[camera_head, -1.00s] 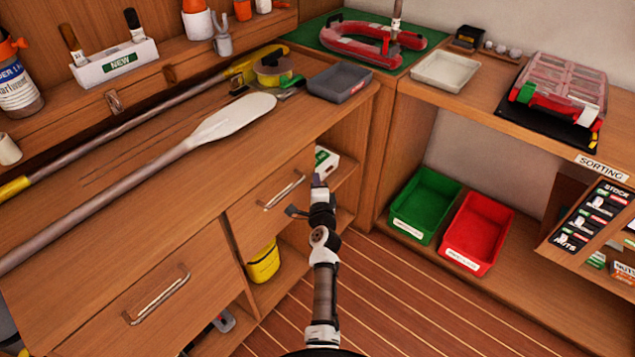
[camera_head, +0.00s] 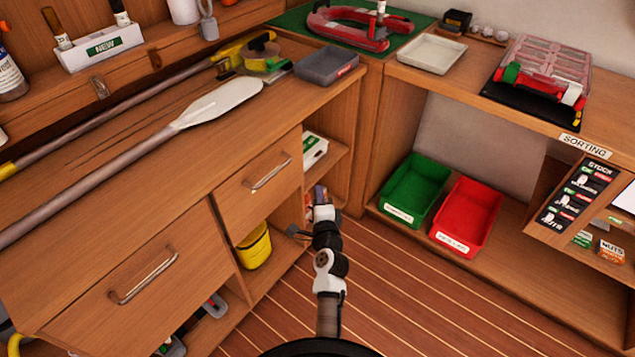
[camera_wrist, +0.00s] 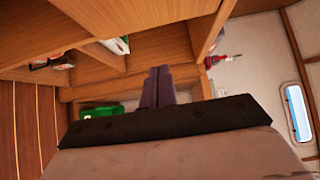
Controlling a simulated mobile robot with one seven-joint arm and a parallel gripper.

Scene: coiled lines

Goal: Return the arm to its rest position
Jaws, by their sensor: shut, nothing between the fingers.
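My gripper (camera_head: 321,198) is low in front of the open shelves of the left cabinet in the head view. It points away from my body, with the wooden floor beneath my arm. In the wrist view the two fingers of my gripper (camera_wrist: 158,87) are together with nothing between them. Beyond them are cabinet panels and shelf edges. I cannot tell the exact gap between the fingertips and the cabinet.
A drawer handle (camera_head: 270,173) juts out left of my arm. A yellow bucket (camera_head: 254,246) stands on a low shelf. Green (camera_head: 414,190) and red (camera_head: 467,215) bins sit to the right. A paddle (camera_head: 222,103) lies on the worktop. The striped floor (camera_head: 430,300) is clear.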

